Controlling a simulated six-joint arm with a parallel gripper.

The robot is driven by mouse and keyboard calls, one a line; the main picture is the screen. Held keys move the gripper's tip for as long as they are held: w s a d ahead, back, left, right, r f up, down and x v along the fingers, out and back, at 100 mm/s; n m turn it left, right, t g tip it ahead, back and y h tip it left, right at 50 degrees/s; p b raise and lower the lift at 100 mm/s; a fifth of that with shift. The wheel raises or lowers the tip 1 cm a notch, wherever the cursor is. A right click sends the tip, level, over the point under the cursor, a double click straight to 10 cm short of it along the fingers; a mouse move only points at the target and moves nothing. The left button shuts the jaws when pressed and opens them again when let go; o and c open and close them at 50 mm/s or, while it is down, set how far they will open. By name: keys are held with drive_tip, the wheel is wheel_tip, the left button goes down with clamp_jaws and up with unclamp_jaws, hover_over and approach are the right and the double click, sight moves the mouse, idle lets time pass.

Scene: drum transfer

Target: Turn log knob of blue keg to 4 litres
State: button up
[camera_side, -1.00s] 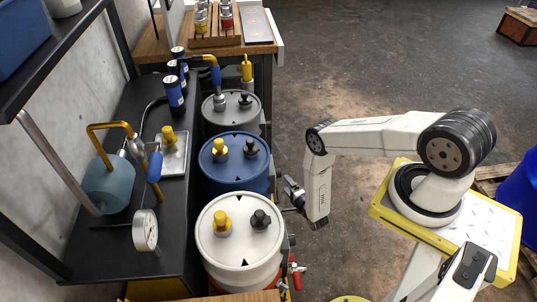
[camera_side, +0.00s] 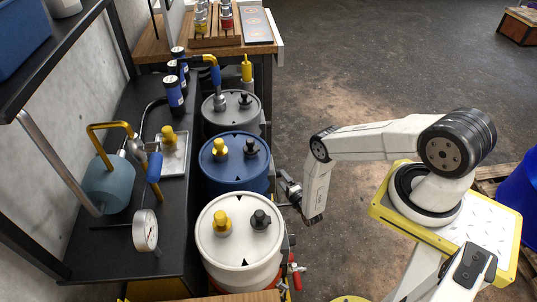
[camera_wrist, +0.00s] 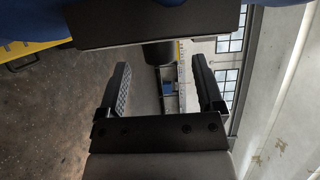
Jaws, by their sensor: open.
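The blue keg (camera_side: 226,172) stands in the row of kegs in the side view, with a yellow cap and a black fitting on its lid. Blue surface (camera_wrist: 285,14) shows along the top edge of the wrist view. There a dark panel (camera_wrist: 105,27) juts out, with a short black cylinder, seemingly the knob (camera_wrist: 158,54), below it. My gripper (camera_wrist: 161,62) is open, its two fingers either side of the cylinder and apart from it. In the side view my gripper (camera_side: 284,182) is just right of the blue keg. Any scale on the panel is not readable.
A white keg (camera_side: 215,250) stands in front of the blue one, and a grey keg (camera_side: 215,118) behind it. A dark bench (camera_side: 120,245) with a gauge (camera_side: 145,230) runs along the left. The floor (camera_side: 370,85) to the right is open.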

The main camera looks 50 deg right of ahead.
sight(277, 173)
drive_tip(key=shift+x, duration=1.65)
clamp_jaws()
